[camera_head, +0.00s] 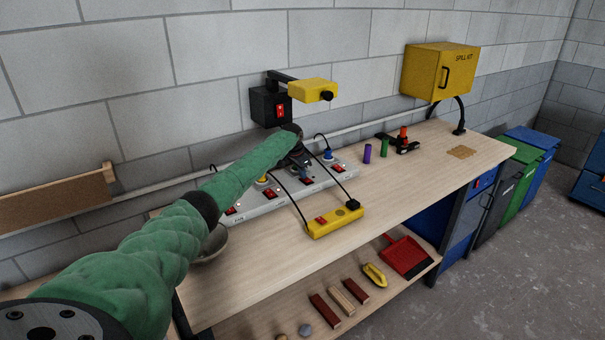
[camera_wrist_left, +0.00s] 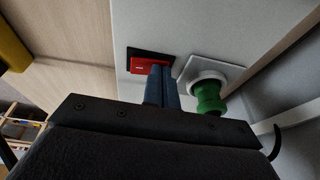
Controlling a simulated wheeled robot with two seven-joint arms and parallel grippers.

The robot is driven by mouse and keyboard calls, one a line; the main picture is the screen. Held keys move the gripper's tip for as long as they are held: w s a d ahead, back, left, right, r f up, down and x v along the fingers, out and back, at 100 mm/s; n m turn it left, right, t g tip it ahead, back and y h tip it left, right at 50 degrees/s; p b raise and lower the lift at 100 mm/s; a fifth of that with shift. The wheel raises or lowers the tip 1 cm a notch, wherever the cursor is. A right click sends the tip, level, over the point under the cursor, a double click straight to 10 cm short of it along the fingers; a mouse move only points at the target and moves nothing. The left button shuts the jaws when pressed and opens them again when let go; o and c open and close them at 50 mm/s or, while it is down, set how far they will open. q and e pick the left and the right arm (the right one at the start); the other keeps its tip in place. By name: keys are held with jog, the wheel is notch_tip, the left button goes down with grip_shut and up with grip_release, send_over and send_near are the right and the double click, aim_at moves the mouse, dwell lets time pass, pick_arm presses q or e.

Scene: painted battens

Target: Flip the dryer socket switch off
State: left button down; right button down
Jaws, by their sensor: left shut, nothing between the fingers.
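A long grey socket strip (camera_head: 255,204) with several red rocker switches lies along the back of the workbench. One label near its left end reads FAN; I cannot read a dryer label. My left gripper (camera_head: 303,172) is over the strip, partly hidden by its wrist. In the left wrist view the blue fingers (camera_wrist_left: 161,70) are shut and empty, their tips at the right part of a red switch (camera_wrist_left: 146,66) in a black frame. I cannot tell whether they touch it. A green plug (camera_wrist_left: 208,97) sits in a white socket beside that switch. My right gripper is out of view.
A yellow power box (camera_head: 335,222) with black cables lies in front of the strip. A black wall box (camera_head: 268,108) with a red switch and a yellow device (camera_head: 312,90) are behind. Purple (camera_head: 367,153) and green (camera_head: 384,147) cylinders stand to the right. The bench front is clear.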

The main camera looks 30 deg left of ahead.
pick_arm(q)
jog(key=shift+s+d+r+p, duration=0.15)
jog(key=shift+s+d+p, duration=0.15)
jog(key=shift+d+p, duration=0.55)
jog(key=shift+a, duration=0.1)
